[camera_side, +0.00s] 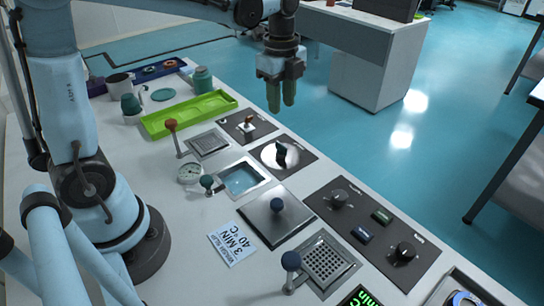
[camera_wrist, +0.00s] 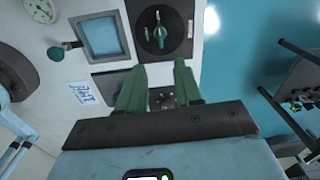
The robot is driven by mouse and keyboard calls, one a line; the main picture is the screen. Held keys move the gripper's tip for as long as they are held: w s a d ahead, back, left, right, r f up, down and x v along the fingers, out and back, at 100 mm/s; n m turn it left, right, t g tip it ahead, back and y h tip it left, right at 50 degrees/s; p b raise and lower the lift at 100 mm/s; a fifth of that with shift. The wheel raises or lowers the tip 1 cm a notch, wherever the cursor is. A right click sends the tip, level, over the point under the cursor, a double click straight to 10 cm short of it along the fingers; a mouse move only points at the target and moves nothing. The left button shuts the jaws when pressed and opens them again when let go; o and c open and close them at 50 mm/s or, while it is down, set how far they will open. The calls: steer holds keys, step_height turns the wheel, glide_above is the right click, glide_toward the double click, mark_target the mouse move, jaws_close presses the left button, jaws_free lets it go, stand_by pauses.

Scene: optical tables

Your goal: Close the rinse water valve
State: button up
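My gripper (camera_side: 282,103) hangs above the console near its far edge, its green fingers pointing down. In the wrist view my gripper (camera_wrist: 160,64) has its fingers apart with nothing between them. A black turn handle (camera_side: 281,153) stands on a round pale dial in a dark panel, below my gripper in the side view; the handle (camera_wrist: 158,30) lies ahead of the fingertips in the wrist view. A water basin (camera_side: 243,179) is beside that panel. A teal-knobbed lever (camera_side: 207,183) stands at the basin's left. Labels are too small to tell which is the rinse water valve.
Blue-knobbed levers (camera_side: 290,261) and a panel with dials (camera_side: 404,251) are nearer the camera. Air around my gripper is clear.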

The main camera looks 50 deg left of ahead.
mark_target(281, 144)
steer(key=shift+m, duration=0.4)
steer(key=f, duration=1.2)
steer(key=shift+w+a+f, duration=0.1)
steer(key=shift+w+f, duration=0.1)
steer(key=shift+w, duration=0.05)
jaws_close()
